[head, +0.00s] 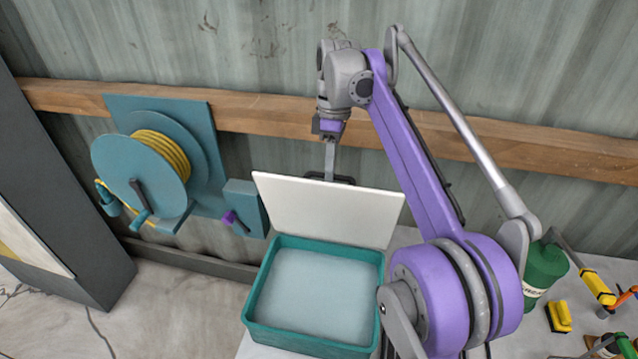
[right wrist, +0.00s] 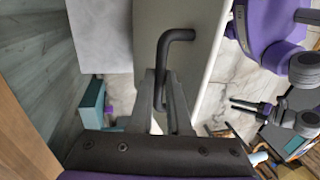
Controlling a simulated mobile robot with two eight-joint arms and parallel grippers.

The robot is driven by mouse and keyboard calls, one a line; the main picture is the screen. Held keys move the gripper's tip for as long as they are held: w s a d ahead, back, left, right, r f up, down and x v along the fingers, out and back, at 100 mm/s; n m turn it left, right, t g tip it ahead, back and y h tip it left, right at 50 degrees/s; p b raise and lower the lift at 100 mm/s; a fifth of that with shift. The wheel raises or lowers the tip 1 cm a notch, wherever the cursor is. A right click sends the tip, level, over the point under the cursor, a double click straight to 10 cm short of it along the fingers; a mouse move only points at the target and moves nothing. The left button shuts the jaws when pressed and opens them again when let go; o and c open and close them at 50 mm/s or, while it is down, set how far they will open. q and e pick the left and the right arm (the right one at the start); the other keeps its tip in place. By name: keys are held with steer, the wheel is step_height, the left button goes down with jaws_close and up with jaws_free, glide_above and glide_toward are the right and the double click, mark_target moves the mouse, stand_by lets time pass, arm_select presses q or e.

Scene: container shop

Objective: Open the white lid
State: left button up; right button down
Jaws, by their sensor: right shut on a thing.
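The white lid (head: 325,208) stands raised, nearly upright and leaning slightly back, at the rear of a teal box (head: 254,306). The box is open at the top, and its pale blue inside shows. My right gripper (head: 328,176) is behind the lid's top edge. In the right wrist view, my right gripper (right wrist: 165,95) is shut on the lid's black handle (right wrist: 177,36), on the lid's outer face (right wrist: 212,60). An arm at the right of that view, apparently my left, has dark fingers whose opening is unclear.
A teal hose reel (head: 145,172) with yellow hose hangs on a wooden rail (head: 270,112) along the corrugated wall. A dark cabinet (head: 75,200) stands at the left.

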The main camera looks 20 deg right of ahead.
steer(key=w+d+f+g+y, duration=0.1)
steer(key=w+d+g, duration=0.1)
steer(key=w, duration=0.3)
steer(key=shift+d+y, duration=0.4)
steer(key=shift+d, duration=0.5)
steer(key=c, duration=0.9)
jaws_free()
steer(key=shift+w, duration=0.1)
steer(key=shift+o, duration=0.2)
steer(key=shift+r, duration=0.1)
steer(key=shift+a+r, duration=0.1)
